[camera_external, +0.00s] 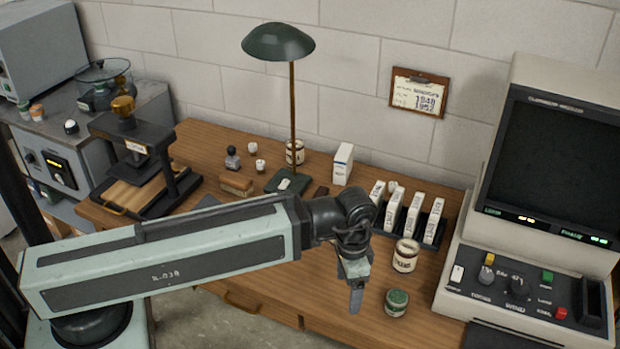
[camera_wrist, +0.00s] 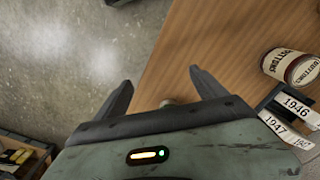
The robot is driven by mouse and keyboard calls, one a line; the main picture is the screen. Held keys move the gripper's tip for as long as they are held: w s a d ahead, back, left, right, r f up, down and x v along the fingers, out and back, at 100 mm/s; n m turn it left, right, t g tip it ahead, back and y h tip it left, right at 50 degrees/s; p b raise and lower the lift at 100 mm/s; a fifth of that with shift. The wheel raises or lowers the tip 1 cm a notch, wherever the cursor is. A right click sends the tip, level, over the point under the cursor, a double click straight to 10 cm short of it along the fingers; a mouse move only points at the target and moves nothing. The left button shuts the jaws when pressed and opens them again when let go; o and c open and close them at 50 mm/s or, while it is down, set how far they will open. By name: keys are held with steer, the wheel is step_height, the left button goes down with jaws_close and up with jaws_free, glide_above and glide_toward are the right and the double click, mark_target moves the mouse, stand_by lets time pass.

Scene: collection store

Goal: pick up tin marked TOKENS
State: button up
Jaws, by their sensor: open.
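No label reading TOKENS is legible in either view. In the external view a cream tin with a dark-printed label (camera_external: 405,256) stands right of my gripper, by the rack. A green-lidded tin (camera_external: 396,303) stands nearer the front edge, and another cream tin (camera_external: 295,152) stands behind the lamp stem. Their labels are too small to read. In the wrist view a cream tin marked BUTTONS (camera_wrist: 292,67) is at the right. My gripper (camera_external: 355,297) points down near the desk's front edge, left of the green-lidded tin. In the wrist view its fingers (camera_wrist: 160,78) are apart and empty.
A rack of white upright boxes (camera_external: 408,214) stands behind the tins; labels 1946 and 1947 (camera_wrist: 285,118) show in the wrist view. A microfilm reader (camera_external: 540,200) stands at right, a green lamp (camera_external: 278,42) behind. Bare wood (camera_wrist: 220,35) lies left of the BUTTONS tin.

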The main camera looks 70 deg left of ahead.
mark_target(403, 243)
steer(key=w+d+m+h+b, duration=0.2)
steer(key=w+d+m+h, duration=0.35)
steer(key=d+m, duration=0.3)
steer(key=w+a+m+t+h+b, duration=0.1)
steer(key=w+a+m+h+b, duration=0.1)
steer(key=w+m+h+b, duration=0.35)
steer(key=w+a+f+n+t+b, duration=0.1)
steer(key=w+a+b, duration=0.1)
steer(key=a, duration=0.4)
steer(key=w+a+f+t+b, duration=0.1)
steer(key=w+a+t+b, duration=0.1)
steer(key=a, duration=0.5)
steer(key=w+a+n+t+h+b, duration=0.1)
steer(key=w+a+t+b, duration=0.1)
steer(key=w+a+b, duration=0.2)
steer(key=shift+w+a+f+n+b, duration=0.1)
steer(key=shift+a+f+n+b, duration=0.1)
steer(key=shift+a+b, duration=0.4)
steer(key=shift+a+f+n+b, duration=0.1)
steer(key=shift+a+f+b, duration=0.1)
steer(key=shift+a+b, duration=0.4)
steer(key=shift+a, duration=0.25)
steer(key=shift+b+x, duration=1.15)
steer(key=shift+x, duration=2.75)
steer(key=shift+d+r, duration=0.1)
steer(key=shift+r, duration=0.05)
jaws_close()
